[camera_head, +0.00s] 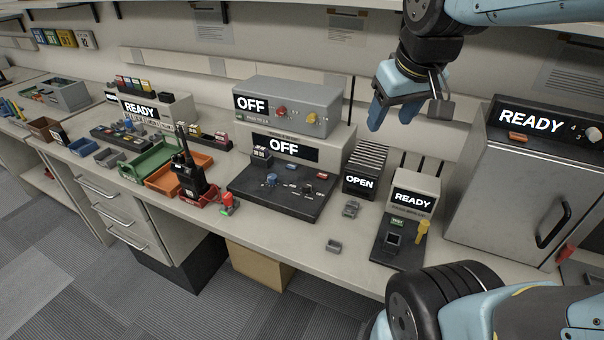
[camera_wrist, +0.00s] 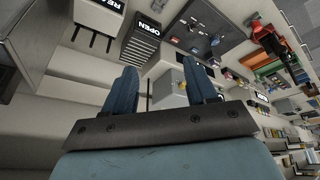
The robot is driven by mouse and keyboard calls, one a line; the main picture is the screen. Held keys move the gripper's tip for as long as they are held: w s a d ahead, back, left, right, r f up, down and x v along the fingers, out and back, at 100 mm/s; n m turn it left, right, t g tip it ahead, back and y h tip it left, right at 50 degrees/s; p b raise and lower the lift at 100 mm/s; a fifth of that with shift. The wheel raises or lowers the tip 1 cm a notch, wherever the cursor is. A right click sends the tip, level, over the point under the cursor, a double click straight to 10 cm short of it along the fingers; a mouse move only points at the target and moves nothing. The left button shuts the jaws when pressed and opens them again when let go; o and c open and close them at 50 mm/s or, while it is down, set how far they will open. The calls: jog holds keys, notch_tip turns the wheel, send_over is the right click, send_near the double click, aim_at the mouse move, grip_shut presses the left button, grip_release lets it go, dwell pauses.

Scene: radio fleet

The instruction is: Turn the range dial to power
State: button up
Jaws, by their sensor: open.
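The tester (camera_head: 283,148) in the middle of the bench has a lit display reading OFF and a dark sloping panel (camera_head: 250,198). A blue dial (camera_head: 271,180) stands on the panel's left part, and a smaller dark knob (camera_head: 307,189) is to its right. Which one is the range dial, and any position marks, are too small to read. My gripper (camera_head: 391,112) is in the air above and to the right of the tester, apart from it. In the wrist view my gripper (camera_wrist: 160,78) has its blue fingers spread with nothing between them.
A grey box (camera_head: 318,98) reading OFF stands behind the tester. A black slotted rack (camera_head: 368,162) marked OPEN and a unit (camera_head: 416,190) reading READY stand to its right. A handheld radio (camera_head: 186,168) stands upright to its left. A large grey cabinet (camera_head: 505,190) is at right.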

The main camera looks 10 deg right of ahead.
jog(key=w+a+f+n+g, duration=0.1)
jog(key=w+a+f+n, duration=0.2)
jog(key=w, duration=0.3)
jog(key=w+a+f+n+g, duration=0.1)
jog(key=w+a+f+n, duration=0.15)
jog(key=w, duration=0.35)
jog(key=n+g, duration=0.3)
jog(key=n, duration=0.3)
send_near(306, 183)
jog(key=f, duration=0.9)
jog(key=shift+s, duration=0.25)
jog(key=shift+r, duration=0.1)
jog(key=c, duration=1.1)
